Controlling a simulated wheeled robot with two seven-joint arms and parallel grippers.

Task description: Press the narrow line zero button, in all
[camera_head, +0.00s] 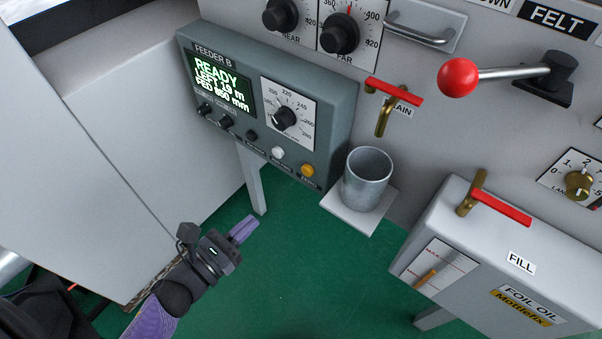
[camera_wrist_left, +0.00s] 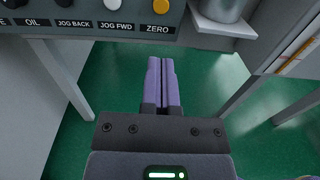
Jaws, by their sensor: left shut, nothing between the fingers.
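The zero button is a yellow-orange knob (camera_head: 307,170) at the lower right end of the grey FEEDER B panel (camera_head: 342,110). It also shows at the top of the left wrist view (camera_wrist_left: 160,6), above a ZERO label (camera_wrist_left: 158,29). My left gripper (camera_head: 243,228) has purple fingers, shut and empty. It is below and left of the button in the head view, apart from the panel. In the left wrist view its fingertips (camera_wrist_left: 160,62) point up toward the panel's lower edge, below the ZERO label. My right gripper is not in view.
A white JOG FWD button (camera_head: 277,152) sits left of the yellow one. A metal cup (camera_head: 367,180) stands on a small shelf (camera_head: 345,212) right of the panel, under a red-handled tap (camera_head: 393,92). A grey FOIL OIL tank (camera_head: 480,255) stands at lower right. Green floor lies below.

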